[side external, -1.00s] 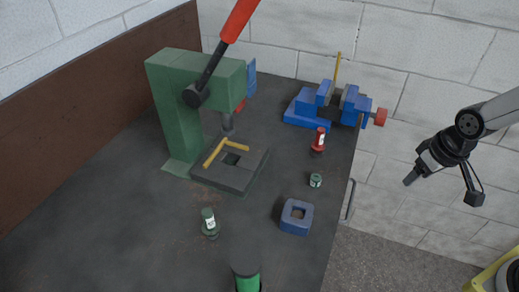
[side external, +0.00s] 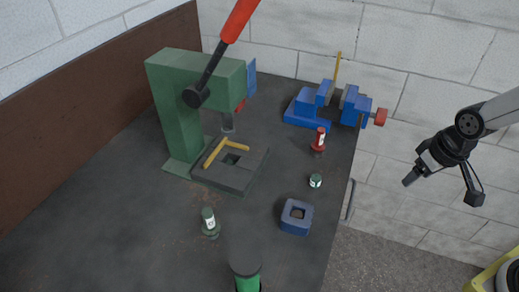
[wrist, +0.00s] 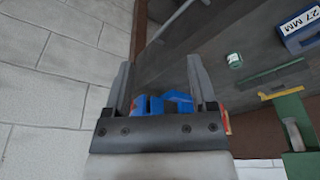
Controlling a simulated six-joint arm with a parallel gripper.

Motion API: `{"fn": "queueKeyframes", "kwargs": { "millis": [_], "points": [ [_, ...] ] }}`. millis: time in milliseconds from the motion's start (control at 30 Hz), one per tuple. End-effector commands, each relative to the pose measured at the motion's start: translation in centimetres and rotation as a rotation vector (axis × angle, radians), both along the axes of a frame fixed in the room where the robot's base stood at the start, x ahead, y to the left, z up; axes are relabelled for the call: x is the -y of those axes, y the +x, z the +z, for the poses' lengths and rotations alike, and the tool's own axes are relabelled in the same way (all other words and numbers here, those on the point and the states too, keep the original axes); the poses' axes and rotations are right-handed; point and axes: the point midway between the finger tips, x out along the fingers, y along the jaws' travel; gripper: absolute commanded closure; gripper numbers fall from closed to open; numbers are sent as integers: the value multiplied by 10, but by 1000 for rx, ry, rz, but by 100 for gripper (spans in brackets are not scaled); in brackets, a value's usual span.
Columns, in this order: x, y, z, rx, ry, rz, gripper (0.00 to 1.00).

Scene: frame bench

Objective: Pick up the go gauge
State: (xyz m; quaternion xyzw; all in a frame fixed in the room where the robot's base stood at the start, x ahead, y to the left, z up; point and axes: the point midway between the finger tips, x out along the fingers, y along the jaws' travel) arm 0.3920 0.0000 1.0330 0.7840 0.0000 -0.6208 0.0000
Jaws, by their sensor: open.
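The green-topped one (side external: 209,222), which looks like the go gauge, stands upright left of centre, in front of the press. The red one (side external: 319,140) stands upright near the vise. I cannot read either label. My gripper (side external: 410,180) hangs off the bench's right edge, well apart from both pieces. In the wrist view its two fingers (wrist: 160,85) are spread wide with nothing held between them. I cannot make out the green-topped piece in the wrist view.
A green press (side external: 178,110) with a red-handled lever stands at the back left. A blue vise (side external: 308,110) sits at the back right. A blue block (side external: 290,224) marked 27 MM, a small green cylinder (side external: 315,181) and a larger green-black cylinder (side external: 247,283) stand nearer.

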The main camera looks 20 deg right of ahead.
Motion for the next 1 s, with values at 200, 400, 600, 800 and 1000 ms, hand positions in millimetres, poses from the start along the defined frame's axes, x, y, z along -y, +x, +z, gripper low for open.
{"fn": "queueKeyframes", "kwargs": {
  "millis": [200, 400, 600, 800, 1000],
  "points": [
    [0, 0, 0, 0, 0, -1, 27],
    [-7, 3, -2, -18, 29, -36, 27],
    [-31, 11, -9, -81, 122, -157, 27],
    [-72, 23, -18, -191, 268, -343, 27],
    [-121, 36, -26, -315, 419, -531, 27]
  ]
}}
